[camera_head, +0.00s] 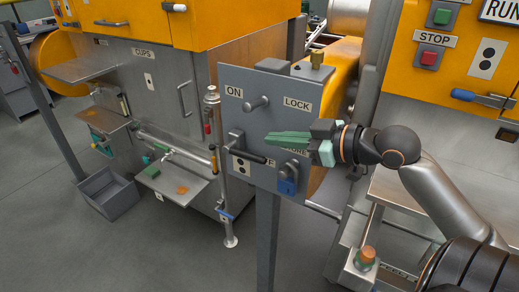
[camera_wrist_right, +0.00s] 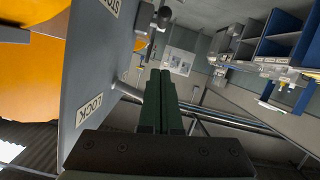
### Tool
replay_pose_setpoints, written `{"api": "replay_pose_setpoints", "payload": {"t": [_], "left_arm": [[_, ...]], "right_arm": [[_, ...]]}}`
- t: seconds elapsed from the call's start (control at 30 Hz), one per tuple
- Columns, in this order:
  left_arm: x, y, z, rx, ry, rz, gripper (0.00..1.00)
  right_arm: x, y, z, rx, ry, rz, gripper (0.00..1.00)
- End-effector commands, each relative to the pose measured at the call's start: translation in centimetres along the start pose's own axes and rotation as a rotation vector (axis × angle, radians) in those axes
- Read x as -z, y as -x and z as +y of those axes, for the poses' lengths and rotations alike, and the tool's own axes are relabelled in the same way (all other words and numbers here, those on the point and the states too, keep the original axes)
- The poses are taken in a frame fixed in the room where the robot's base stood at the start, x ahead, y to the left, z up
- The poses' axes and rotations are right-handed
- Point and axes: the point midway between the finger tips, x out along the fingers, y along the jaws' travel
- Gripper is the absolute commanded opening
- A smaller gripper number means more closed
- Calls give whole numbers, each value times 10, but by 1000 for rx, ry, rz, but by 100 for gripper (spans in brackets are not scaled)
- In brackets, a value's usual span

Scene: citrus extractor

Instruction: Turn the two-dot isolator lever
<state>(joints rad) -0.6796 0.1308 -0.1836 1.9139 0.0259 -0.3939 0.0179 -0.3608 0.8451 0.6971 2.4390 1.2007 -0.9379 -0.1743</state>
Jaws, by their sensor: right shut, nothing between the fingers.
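The grey isolator panel (camera_head: 265,110) stands on a post in the middle of the head view, with ON and LOCK labels. A dark isolator lever (camera_head: 252,155) sits low on its left side, its handle sloping down to the right. A plate with two black dots (camera_head: 241,166) is just below the lever. My right gripper (camera_head: 268,139) is shut and empty, its green fingers pointing left in front of the panel, close above the lever's handle; I cannot tell whether they touch. The wrist view shows the shut fingers (camera_wrist_right: 160,95) beside the panel (camera_wrist_right: 88,65). My left gripper is out of view.
A grey peg (camera_head: 256,104) sticks out of the panel above the gripper. A blue padlock (camera_head: 288,180) hangs below it. A steel post (camera_head: 220,170) stands left of the panel. An orange machine with a red STOP button (camera_head: 430,57) is at the right.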

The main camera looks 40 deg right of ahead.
Motion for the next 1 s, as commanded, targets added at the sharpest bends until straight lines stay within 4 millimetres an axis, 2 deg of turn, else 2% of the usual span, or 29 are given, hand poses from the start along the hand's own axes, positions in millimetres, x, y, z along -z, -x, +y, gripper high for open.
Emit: {"api": "replay_pose_setpoints", "payload": {"t": [0.47,0.53,0.7,1.0], "left_arm": [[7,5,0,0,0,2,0],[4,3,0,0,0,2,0],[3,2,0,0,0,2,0],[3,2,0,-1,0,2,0]], "right_arm": [[1,-57,1,-1,1,1,0],[-17,-60,-1,1,-7,-5,0],[-34,-64,0,0,-2,-2,0],[-40,-65,0,0,1,-1,0]]}}
